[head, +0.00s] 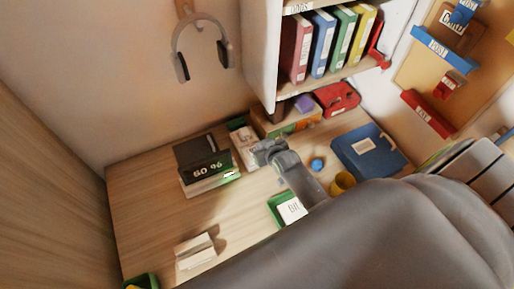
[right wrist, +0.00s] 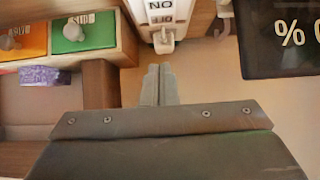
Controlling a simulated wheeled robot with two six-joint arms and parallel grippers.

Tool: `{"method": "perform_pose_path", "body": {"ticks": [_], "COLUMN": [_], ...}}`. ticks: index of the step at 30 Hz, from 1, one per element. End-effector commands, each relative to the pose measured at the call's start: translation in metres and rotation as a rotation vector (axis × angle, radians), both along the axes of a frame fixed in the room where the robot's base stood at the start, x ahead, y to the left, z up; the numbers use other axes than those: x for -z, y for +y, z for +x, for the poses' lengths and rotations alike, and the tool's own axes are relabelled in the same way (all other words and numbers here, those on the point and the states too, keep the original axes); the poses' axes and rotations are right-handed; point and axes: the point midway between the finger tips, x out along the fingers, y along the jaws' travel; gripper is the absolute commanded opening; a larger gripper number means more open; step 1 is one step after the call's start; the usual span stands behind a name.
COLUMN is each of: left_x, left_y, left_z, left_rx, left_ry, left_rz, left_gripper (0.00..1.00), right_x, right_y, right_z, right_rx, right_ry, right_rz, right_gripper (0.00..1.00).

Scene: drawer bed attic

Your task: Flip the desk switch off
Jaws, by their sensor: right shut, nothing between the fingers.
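The desk switch is a white panel (right wrist: 160,12) at the top middle of the right wrist view. Its label letters appear upside down. A pale toggle lever (right wrist: 165,42) sticks out below the labels; I cannot tell its setting for sure. In the head view the switch box (head: 243,143) stands at the back of the desk, partly beside my gripper. My right gripper (head: 264,150) is shut and empty, close in front of the switch. In the wrist view its fingertips (right wrist: 158,70) sit just below the lever, with no clear contact. My left gripper is not in view.
A dark display block (head: 203,155) stands left of the switch and shows close by in the wrist view (right wrist: 280,35). Small drawers with knobs (right wrist: 84,32) are on the other side.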

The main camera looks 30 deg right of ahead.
Motion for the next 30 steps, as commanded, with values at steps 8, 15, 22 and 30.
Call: {"method": "perform_pose_path", "body": {"ticks": [8, 15, 22, 30], "left_x": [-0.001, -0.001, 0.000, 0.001], "left_y": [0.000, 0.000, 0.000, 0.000], "left_z": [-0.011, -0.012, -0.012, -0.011], "left_rx": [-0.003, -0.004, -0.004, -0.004], "left_ry": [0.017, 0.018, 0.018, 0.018], "left_rz": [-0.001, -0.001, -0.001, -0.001], "left_gripper": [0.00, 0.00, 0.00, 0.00], "right_x": [0.020, 0.042, 0.061, 0.069], "right_y": [-0.002, -0.003, -0.003, -0.002], "right_z": [0.027, 0.039, 0.041, 0.042], "right_rx": [-0.001, 0.001, 0.000, 0.000], "right_ry": [0.001, 0.003, 0.001, 0.001], "right_rz": [-0.001, 0.000, -0.001, 0.000], "right_gripper": [0.00, 0.00, 0.00, 0.00]}}
